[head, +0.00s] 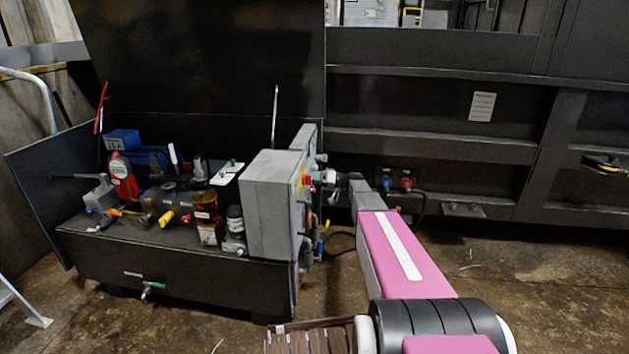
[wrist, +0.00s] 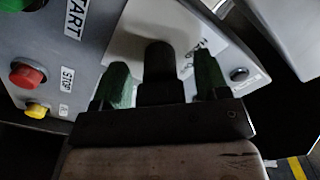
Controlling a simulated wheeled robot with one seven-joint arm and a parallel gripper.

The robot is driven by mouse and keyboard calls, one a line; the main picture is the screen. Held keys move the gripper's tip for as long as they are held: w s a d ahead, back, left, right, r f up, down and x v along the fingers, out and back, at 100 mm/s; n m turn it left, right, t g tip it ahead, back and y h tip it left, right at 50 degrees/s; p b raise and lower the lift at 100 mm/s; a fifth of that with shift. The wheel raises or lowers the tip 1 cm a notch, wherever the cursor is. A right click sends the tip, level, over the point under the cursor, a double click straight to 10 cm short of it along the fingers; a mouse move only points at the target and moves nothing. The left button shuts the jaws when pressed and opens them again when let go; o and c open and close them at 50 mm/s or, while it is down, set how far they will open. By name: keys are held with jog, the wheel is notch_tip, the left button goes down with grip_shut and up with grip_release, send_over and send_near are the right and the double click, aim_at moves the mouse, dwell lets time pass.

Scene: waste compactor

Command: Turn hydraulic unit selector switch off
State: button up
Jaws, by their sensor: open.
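The grey control box (head: 270,208) of the hydraulic unit stands at the right end of the black unit. Its switch panel faces right, mostly edge-on in the head view. My gripper (head: 328,178) is up against that side; its fingers are too small to read there. In the wrist view my gripper (wrist: 161,75) is open, with one green fingertip on each side of a black selector switch knob (wrist: 160,62). I cannot tell whether either finger touches the knob. The lower part of the knob is dark, and the switch's exact setting is hard to read.
In the wrist view a red button (wrist: 25,74) labelled STOP, a yellow one (wrist: 37,110) and a green button (wrist: 15,4) sit to the left. A small black button (wrist: 239,74) is to the right. Bottles and valves crowd the unit's top (head: 120,238).

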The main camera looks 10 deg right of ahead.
jog(key=c, duration=0.9)
jog(key=shift+m, duration=0.4)
jog(key=m, duration=0.3)
jog(key=shift+m, duration=2.5)
jog(key=o, duration=0.9)
